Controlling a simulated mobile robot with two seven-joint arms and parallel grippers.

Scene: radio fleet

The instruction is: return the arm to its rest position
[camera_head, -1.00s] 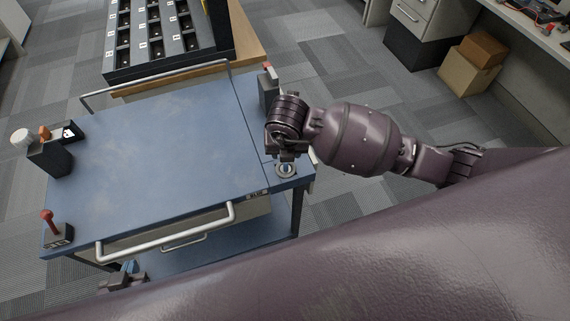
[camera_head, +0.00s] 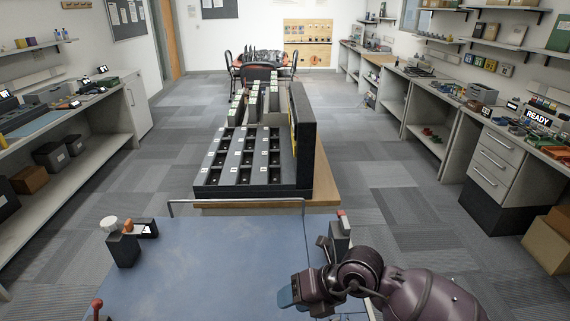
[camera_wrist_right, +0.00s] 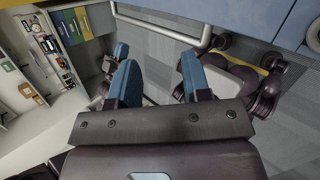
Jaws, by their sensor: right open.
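My right arm is dark purple and comes in from the lower right of the head view. Its gripper (camera_head: 288,296) has blue fingers and is over the near right part of the blue cart top (camera_head: 210,262). In the right wrist view the two blue fingers stand apart with nothing between them, so the gripper (camera_wrist_right: 158,80) is open and empty. A silver cart handle (camera_wrist_right: 160,32) and the grey floor show beyond the fingers. My left arm and gripper are not in the head view.
A black device (camera_head: 123,248) with a white knob stands at the cart's left, a small dark block (camera_head: 340,232) at its right. A compartmented black rack (camera_head: 245,160) stands just behind the cart. Benches line both walls.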

